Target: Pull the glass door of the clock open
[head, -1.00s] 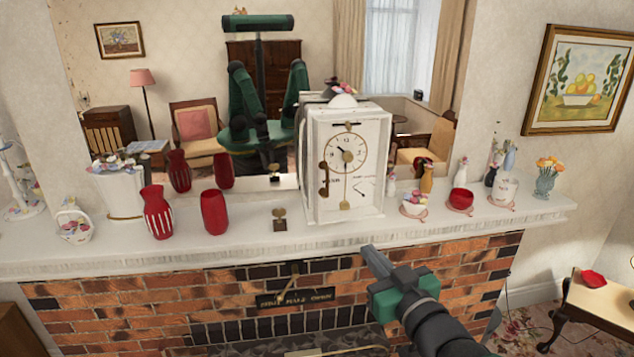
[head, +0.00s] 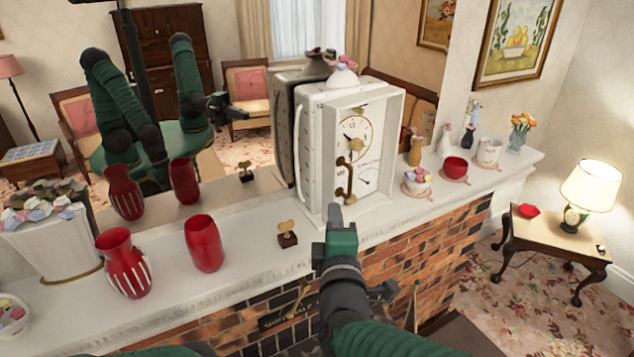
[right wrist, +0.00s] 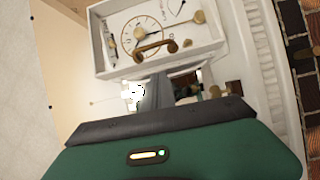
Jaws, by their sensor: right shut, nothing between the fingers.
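The white clock (head: 312,150) stands on the mantel, turned a little to the right. Its framed glass front (head: 382,140) shows a round dial, and a brass handle (head: 346,180) sits at the left side of that front. The door looks shut against the case. My right gripper (head: 335,212) is shut and empty, in front of and below the handle, apart from it. In the right wrist view the handle (right wrist: 155,49) lies just beyond my fingers (right wrist: 158,85). My left gripper is not in the head view directly; only a mirror reflection of my body shows.
The white mantel (head: 240,280) has a brick front below. A small key on a dark block (head: 287,234) stands left of my gripper. Red vases (head: 203,243) stand further left.

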